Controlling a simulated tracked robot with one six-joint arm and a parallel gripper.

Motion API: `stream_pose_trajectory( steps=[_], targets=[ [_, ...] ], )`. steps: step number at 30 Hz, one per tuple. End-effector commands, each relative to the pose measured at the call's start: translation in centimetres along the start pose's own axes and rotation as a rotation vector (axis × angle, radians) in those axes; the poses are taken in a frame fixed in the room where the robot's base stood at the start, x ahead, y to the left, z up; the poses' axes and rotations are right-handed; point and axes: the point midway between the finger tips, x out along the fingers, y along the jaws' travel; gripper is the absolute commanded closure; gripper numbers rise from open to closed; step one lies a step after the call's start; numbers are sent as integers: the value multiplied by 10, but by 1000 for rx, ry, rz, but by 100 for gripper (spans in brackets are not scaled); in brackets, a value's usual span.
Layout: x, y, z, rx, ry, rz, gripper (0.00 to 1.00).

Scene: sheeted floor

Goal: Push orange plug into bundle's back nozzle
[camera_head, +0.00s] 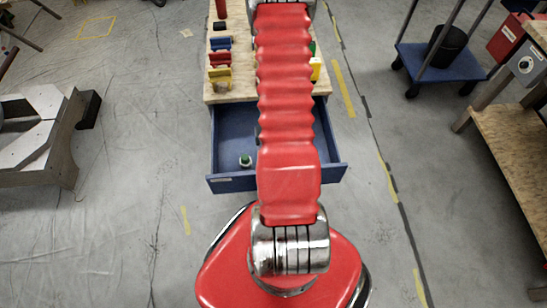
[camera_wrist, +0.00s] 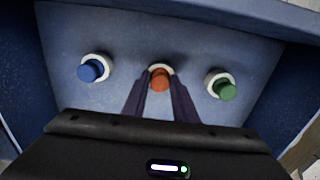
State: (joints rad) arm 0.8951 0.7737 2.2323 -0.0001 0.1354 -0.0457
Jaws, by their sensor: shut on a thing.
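My gripper (camera_wrist: 160,95) shows in the wrist view, its two dark fingers closed on the sides of the orange plug (camera_wrist: 160,79). A white ring shows behind the orange plug; I cannot tell whether the plug sits in it. The blue plug (camera_wrist: 91,70) is to the left and the green plug (camera_wrist: 222,88) to the right, each at its own white ring. In the head view the green plug (camera_head: 245,160) shows near the drawer's front, while my red arm hides my gripper and the orange plug. I cannot make out a bundle or its back nozzle.
The blue drawer (camera_head: 228,185) is pulled out under a wooden worktop (camera_head: 240,88) carrying coloured items. A blue cart (camera_head: 440,66) and a wooden bench (camera_head: 500,135) stand right, a grey stand (camera_head: 40,135) left. The floor beside the drawer is clear.

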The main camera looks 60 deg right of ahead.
Motion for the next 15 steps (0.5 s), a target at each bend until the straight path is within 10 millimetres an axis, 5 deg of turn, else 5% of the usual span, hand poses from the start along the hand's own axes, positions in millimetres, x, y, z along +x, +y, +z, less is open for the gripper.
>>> stream_pose_trajectory(
  steps=[15],
  targets=[
    [-8, 0, 0, 0, 1, 0, 100]
  ],
)
